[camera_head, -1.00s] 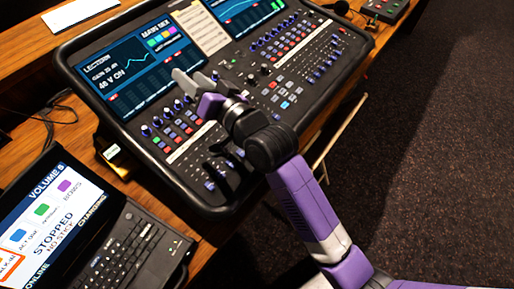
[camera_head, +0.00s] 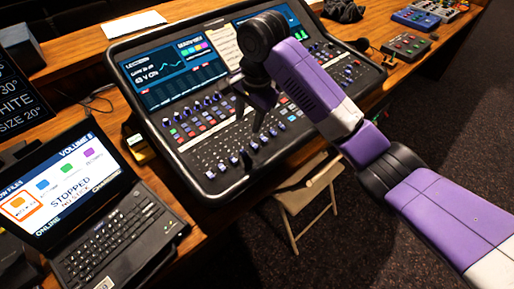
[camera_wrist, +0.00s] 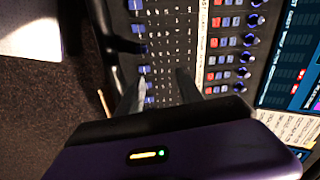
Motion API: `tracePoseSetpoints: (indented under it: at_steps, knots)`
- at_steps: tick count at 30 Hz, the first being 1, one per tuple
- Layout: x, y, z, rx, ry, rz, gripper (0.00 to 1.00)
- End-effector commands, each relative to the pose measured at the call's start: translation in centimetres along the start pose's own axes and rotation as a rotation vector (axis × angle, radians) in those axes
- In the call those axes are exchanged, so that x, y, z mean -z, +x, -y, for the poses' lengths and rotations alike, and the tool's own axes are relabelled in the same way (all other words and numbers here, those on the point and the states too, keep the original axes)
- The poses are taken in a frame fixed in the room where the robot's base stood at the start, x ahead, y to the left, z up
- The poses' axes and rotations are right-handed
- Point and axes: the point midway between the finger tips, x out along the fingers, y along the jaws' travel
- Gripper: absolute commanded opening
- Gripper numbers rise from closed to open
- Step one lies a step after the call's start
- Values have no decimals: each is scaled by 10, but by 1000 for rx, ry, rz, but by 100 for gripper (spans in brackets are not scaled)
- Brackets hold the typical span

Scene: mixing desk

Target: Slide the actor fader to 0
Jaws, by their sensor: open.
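The mixing desk (camera_head: 190,150) is a black console with screens at the back, rows of blue knobs and coloured buttons, and a row of fader caps (camera_head: 234,160) along its front. Labels are too small to read, so I cannot tell which cap is the actor fader. My gripper (camera_head: 250,118) points down over the front right part of the desk, fingers apart and empty. In the wrist view, fader caps (camera_wrist: 144,70) show between and beyond the fingertips (camera_wrist: 158,85). I cannot tell whether the fingers touch the panel. The hand hides part of the desk.
A laptop (camera_head: 110,225) reading "STOPPED" stands at the left front on the wooden table. A dark display (camera_head: 20,100) stands at the far left. A folding stool (camera_head: 305,195) is below the desk's front edge.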

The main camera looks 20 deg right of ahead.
Motion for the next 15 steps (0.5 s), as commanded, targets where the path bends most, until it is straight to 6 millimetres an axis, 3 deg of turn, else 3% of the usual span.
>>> tracePoseSetpoints:
  at_steps: [4, 8, 15]
  knots:
    - [-2, -1, -24, -98, 117, 4, 44]
    - [-3, 6, -26, -104, 150, 4, 44]
    - [-2, 37, -29, -104, 150, 3, 44]
